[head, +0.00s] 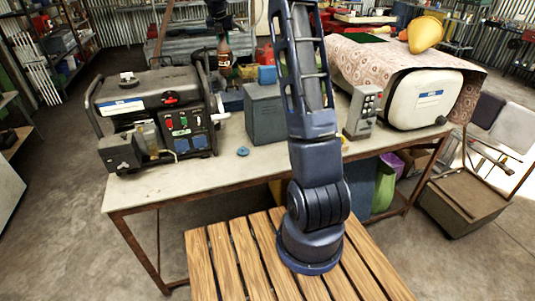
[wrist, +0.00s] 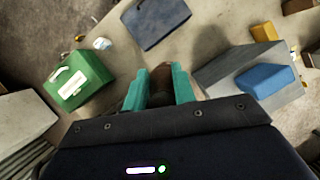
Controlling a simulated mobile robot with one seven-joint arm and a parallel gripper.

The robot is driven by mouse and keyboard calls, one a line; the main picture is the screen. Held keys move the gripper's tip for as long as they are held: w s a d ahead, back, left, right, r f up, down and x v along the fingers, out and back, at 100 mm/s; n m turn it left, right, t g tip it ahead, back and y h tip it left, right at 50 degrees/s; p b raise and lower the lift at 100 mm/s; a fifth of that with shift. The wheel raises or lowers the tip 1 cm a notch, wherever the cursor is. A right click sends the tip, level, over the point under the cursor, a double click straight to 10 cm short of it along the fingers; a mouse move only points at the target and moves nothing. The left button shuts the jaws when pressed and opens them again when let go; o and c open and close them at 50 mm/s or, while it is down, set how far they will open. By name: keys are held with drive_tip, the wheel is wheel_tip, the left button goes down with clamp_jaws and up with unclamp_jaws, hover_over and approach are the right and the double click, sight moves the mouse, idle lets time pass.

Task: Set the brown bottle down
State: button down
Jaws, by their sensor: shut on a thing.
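The brown bottle (head: 223,50) is upright behind the generator in the head view, with a reddish label band. My gripper (head: 219,22) is above it, at the bottle's top. In the wrist view my gripper (wrist: 160,90) has its two teal fingers shut on the brown bottle (wrist: 160,76), which shows as a dark brown shape between them. The bottle's lower end is partly hidden in both views. I cannot tell whether its base touches a surface.
The worktable (head: 180,180) carries a generator (head: 155,115), a grey metal box (head: 265,115), a control box (head: 362,110) and a cloth-covered white tank (head: 425,98). The wrist view shows a green box (wrist: 78,80), a blue-grey box (wrist: 157,22) and a blue block (wrist: 265,79) near the bottle.

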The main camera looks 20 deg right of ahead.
wheel_tip(320, 180, up, 4)
drive_tip(key=shift+f, duration=0.1)
drive_tip(key=shift+s+d+r+m, duration=0.1)
drive_tip(key=shift+s+d+m, duration=0.15)
drive_tip(key=shift+s, duration=0.3)
drive_tip(key=shift+s+d+r+m, duration=0.1)
drive_tip(key=shift+s+m, duration=0.15)
drive_tip(key=shift+s, duration=0.3)
drive_tip(key=s+d+m+g+h, duration=0.15)
drive_tip(key=s+d+m, duration=0.3)
drive_tip(key=s, duration=0.65)
drive_tip(key=s+d+m+g, duration=0.25)
drive_tip(key=s+m, duration=0.25)
drive_tip(key=s, duration=0.6)
drive_tip(key=s+d+m+g+h, duration=0.1)
drive_tip(key=s+d+m, duration=0.35)
drive_tip(key=s, duration=0.65)
wheel_tip(320, 180, down, 32)
drive_tip(key=shift+a+r, duration=0.25)
drive_tip(key=shift+a, duration=0.1)
drive_tip(key=shift+f, duration=0.1)
drive_tip(key=c, duration=1.4)
unclamp_jaws()
drive_tip(key=shift+o, duration=1.3)
